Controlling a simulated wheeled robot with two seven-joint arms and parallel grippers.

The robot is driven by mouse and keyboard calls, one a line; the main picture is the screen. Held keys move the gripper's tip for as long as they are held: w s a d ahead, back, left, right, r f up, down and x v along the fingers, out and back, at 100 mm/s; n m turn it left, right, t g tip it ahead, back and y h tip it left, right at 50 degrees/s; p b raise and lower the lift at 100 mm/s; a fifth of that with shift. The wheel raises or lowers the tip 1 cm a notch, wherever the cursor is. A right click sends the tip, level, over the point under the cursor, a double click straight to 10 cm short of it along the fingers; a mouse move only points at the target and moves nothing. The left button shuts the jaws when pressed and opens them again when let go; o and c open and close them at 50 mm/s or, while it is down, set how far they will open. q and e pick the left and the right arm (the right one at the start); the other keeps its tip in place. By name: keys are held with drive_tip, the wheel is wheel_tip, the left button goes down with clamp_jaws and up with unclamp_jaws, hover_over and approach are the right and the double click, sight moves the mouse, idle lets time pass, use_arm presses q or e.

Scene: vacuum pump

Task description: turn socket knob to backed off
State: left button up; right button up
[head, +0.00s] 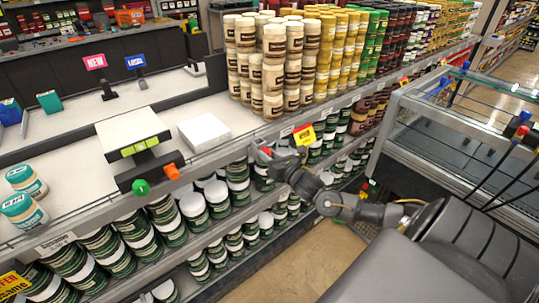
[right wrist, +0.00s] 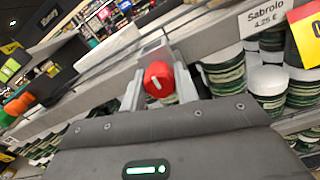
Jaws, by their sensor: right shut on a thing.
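A red knob (right wrist: 158,78) with a white mark on its face sits between the two fingers of my right gripper (right wrist: 160,88) in the right wrist view. The gripper is shut on it. A grey block (right wrist: 154,46) shows just behind the knob, at the shelf's front edge. In the head view the red knob (head: 267,152) is a small patch at the tips of my right gripper (head: 264,154), partly hidden by the fingers. The white mark on the knob stands nearly upright in the right wrist view. My left gripper is not in view.
A white-topped device (head: 134,130) with a green knob (head: 141,187) and an orange knob (head: 172,172) stands left on the shelf top. A flat white box (head: 204,131) lies between. Stacked jars (head: 275,65) stand behind; more jars fill the shelves below. A glass-sided case (head: 450,130) is at the right.

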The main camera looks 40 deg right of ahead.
drive_tip(key=shift+f, duration=0.1)
drive_tip(key=o, duration=1)
drive_tip(key=shift+c, duration=0.2)
drive_tip(key=s+b, duration=0.2)
drive_tip(key=s, duration=0.9)
drive_tip(key=shift+w+a, duration=0.1)
